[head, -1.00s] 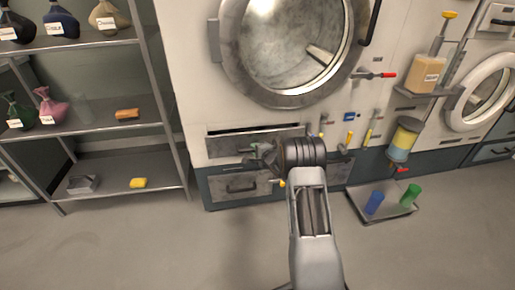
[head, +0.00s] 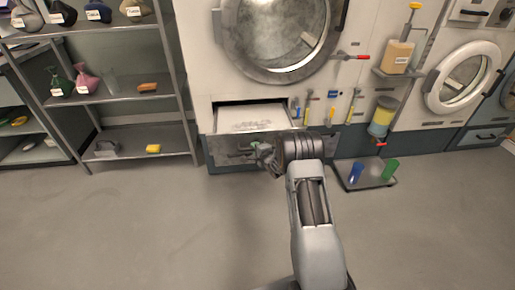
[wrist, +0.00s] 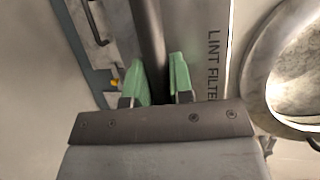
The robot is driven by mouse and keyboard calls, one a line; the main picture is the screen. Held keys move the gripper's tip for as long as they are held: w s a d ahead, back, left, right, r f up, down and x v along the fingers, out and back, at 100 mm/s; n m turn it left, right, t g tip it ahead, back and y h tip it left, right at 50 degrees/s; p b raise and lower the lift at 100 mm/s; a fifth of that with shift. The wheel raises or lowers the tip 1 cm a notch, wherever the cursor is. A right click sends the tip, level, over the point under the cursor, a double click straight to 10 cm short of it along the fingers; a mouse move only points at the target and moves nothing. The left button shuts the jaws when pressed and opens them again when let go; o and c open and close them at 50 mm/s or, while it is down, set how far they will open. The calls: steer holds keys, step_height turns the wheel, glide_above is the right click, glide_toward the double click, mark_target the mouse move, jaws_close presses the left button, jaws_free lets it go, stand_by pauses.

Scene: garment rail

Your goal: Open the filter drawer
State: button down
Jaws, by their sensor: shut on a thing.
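The filter drawer (head: 228,153) is below the large round washer door and stands pulled out. Its open top shows a pale inside with grey lint (head: 250,120). In the wrist view the drawer front (wrist: 212,105) bears the words "LINT FILTER". My gripper (head: 260,149) is at the drawer front in the head view. In the wrist view the green fingers of my gripper (wrist: 160,85) are shut on the dark bar handle (wrist: 148,35), one on each side. My wrist hides the right part of the drawer front in the head view.
The large round door (head: 280,35) is above the drawer. A low tray (head: 366,178) with a blue and a green cup stands on the floor to the right. A metal shelf (head: 140,136) stands at the left. The floor in front is clear.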

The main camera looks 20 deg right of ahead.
steer(key=shift+s+a, duration=0.2)
steer(key=shift+s, duration=0.1)
steer(key=c, duration=1)
jaws_free()
steer(key=shift+d, duration=0.1)
steer(key=shift+p+v, duration=1.65)
steer(key=shift+v, duration=5.25)
